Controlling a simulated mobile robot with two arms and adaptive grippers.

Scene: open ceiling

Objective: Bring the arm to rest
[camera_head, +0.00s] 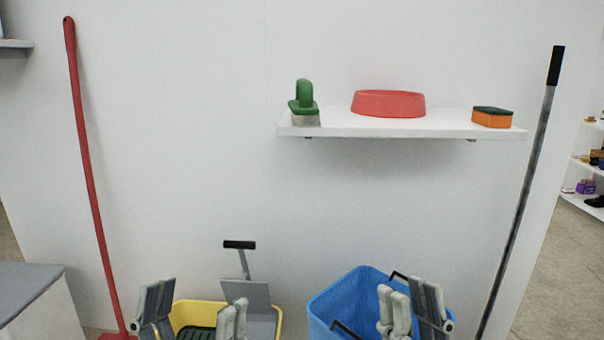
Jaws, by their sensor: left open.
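My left gripper (196,305) is open and empty at the bottom of the head view, with a clear gap between its fingers. It is in front of the yellow bucket (207,306). My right gripper (411,300) is at the bottom right of centre, in front of the blue basket (338,295). Its fingers are close together and nothing shows between them. Only the fingers of both grippers are in view; their wrists and arms are below the picture edge.
A red pole (84,140) and a grey pole (530,170) lean on the wall. A grey-topped box (30,290) is at left.

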